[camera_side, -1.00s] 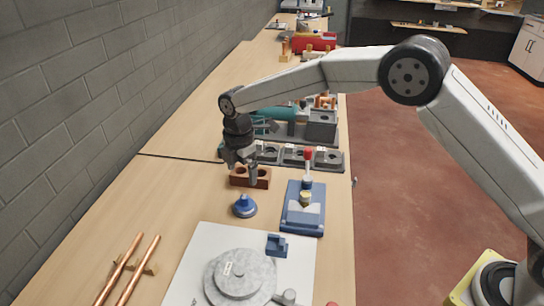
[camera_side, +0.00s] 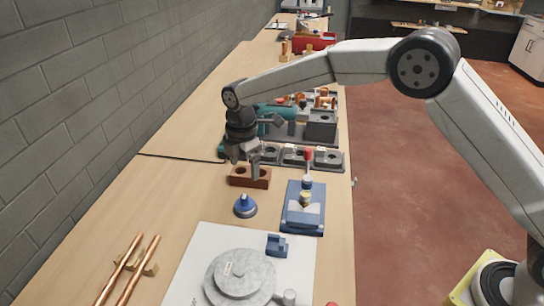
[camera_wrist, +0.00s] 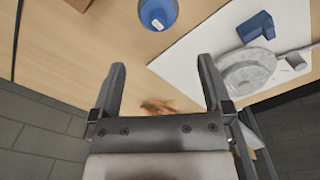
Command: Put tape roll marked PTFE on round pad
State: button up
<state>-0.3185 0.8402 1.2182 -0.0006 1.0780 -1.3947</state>
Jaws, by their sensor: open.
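My gripper (camera_side: 248,168) is open above the brown block with round holes, in the side view. In the wrist view my gripper (camera_wrist: 162,68) has nothing between its fingers. I cannot read the PTFE mark on anything, so I cannot tell which thing is the tape roll. A small round blue piece (camera_side: 245,207) with a paler top stands on the bench in front of the brown block. In the wrist view the blue piece (camera_wrist: 158,14) bears a small white label, beyond the fingertips. A grey base (camera_side: 328,159) with several round seats lies behind; which thing is the round pad is unclear.
The brown block (camera_side: 262,182) stands on the bench. A blue tray (camera_side: 292,221) with a yellow-topped piece is to its right. A white board (camera_side: 199,252) in front carries a labelled grey disc (camera_side: 259,284) and a blue block (camera_side: 276,246). Copper pipes (camera_side: 142,268) lie at front left.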

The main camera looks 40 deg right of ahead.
jog(key=s+d+m+t, duration=0.1)
jog(key=s+d+m, duration=0.8)
jog(key=s, duration=0.4)
jog(key=s+d+m+t, duration=0.1)
jog(key=s+d+m, duration=0.8)
jog(key=s, duration=0.4)
jog(key=shift+s+f+m+t, duration=0.15)
jog(key=shift+f+m+t, duration=0.15)
jog(key=shift+m, duration=0.5)
